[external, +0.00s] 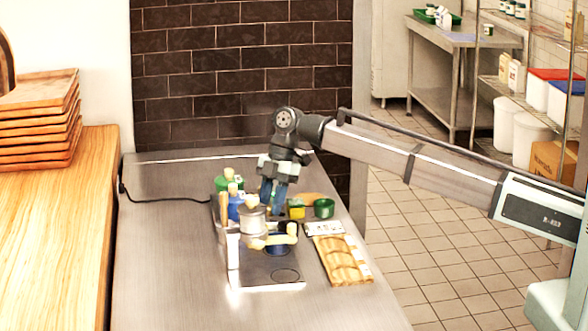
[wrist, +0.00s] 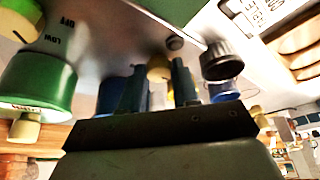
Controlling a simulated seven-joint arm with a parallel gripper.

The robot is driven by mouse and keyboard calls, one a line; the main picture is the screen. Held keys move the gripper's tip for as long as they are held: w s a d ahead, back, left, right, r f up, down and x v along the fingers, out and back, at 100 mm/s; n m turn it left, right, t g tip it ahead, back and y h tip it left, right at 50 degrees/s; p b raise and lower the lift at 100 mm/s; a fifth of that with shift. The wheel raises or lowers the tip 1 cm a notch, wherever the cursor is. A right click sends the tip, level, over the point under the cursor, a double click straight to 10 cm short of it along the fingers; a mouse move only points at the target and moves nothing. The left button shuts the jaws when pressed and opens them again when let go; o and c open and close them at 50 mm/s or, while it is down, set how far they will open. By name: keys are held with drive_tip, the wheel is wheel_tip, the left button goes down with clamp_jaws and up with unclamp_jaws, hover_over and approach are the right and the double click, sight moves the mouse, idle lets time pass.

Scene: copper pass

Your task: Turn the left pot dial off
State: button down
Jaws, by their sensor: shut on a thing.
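My gripper (external: 273,205) points down over the back right of the cooktop (external: 262,281), close behind the pots. In the wrist view its two dark blue fingers (wrist: 160,72) stand on either side of a rounded beige knob (wrist: 158,68), and it is shut on that knob. The knob's base is hidden. A black ridged dial (wrist: 220,60) shows to the right of the fingers, apart from them. The metal panel (wrist: 95,35) carries OFF and LOW marks. The pointer of the held knob cannot be read.
A green pot (wrist: 35,82) stands at the left of the wrist view. A blue pot (external: 237,206), a grey pot (external: 252,224) and a dark blue pot (external: 277,244) crowd the cooktop. A green bowl (external: 323,208) and a bread tray (external: 343,260) sit to the right.

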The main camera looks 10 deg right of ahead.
drive_tip(key=c, duration=0.8)
unclamp_jaws()
drive_tip(key=shift+c, duration=0.2)
drive_tip(key=v, duration=1.4)
drive_tip(key=shift+f, duration=0.1)
